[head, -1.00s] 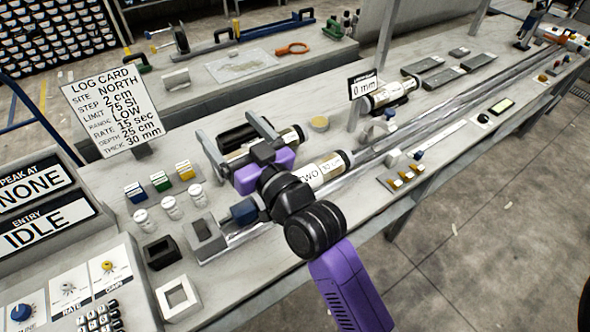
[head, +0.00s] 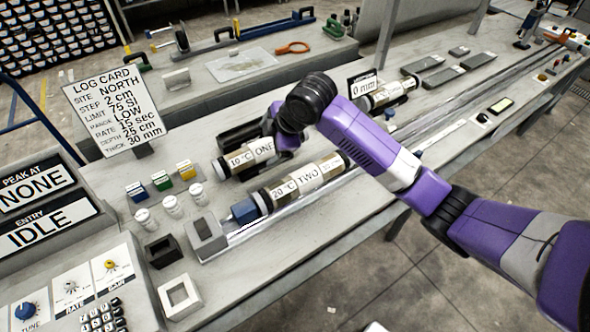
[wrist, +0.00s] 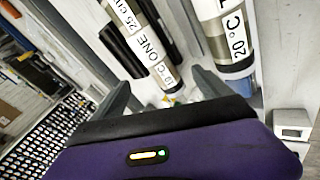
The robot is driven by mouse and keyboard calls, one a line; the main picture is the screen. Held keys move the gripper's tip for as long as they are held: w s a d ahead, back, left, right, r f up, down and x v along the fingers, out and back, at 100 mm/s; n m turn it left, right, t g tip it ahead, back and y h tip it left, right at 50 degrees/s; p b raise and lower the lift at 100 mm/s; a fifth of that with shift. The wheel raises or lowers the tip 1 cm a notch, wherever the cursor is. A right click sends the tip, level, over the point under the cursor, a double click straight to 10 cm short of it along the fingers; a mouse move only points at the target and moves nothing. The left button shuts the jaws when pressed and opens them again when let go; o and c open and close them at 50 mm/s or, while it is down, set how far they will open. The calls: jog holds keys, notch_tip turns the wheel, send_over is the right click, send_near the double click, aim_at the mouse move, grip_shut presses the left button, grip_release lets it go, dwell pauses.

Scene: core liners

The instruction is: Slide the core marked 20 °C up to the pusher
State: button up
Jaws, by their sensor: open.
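The core marked 20 °C and TWO (head: 312,176) lies along the rail, its lower-left end at the blue pusher (head: 243,210). In the head view they look very close; I cannot tell whether they touch. The wrist view shows the core's 20 °C end (wrist: 227,35) at upper right. My gripper (wrist: 165,92) is open, its two fingers spread, with the core marked 10 °C and ONE (wrist: 145,45) showing between and beyond them.
A grey end block (head: 206,238) stands at the rail's left end. White-capped vials (head: 171,206) and small coloured boxes (head: 161,180) stand left of the cores. Another core (head: 392,94) lies further along, by the 0 mm sign (head: 362,85). My arm crosses above the rail.

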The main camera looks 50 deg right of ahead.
aim_at(293, 181)
jog(key=s+f+n+g, duration=0.1)
jog(key=s, duration=0.1)
jog(key=s+f+n+g, duration=0.1)
jog(key=s+f+g, duration=0.1)
jog(key=s, duration=0.1)
jog(key=s+f+n+g, duration=0.1)
jog(key=s+f, duration=0.1)
jog(key=s, duration=0.1)
jog(key=shift+d+f+g, duration=0.2)
jog(key=shift+g, duration=0.1)
jog(key=shift+s, duration=0.3)
jog(key=shift+f, duration=0.1)
jog(key=shift+w+d+f+p, duration=0.1)
jog(key=shift+w+f+p, duration=0.15)
jog(key=shift+f, duration=1)
jog(key=shift+w+d+f+p, duration=0.1)
jog(key=shift+w+f, duration=0.1)
jog(key=shift+f, duration=1.1)
jog(key=shift+w+f+p, duration=0.2)
jog(key=shift+w+f, duration=0.05)
jog(key=shift+f, duration=1)
grip_shut()
jog(key=shift+a, duration=0.1)
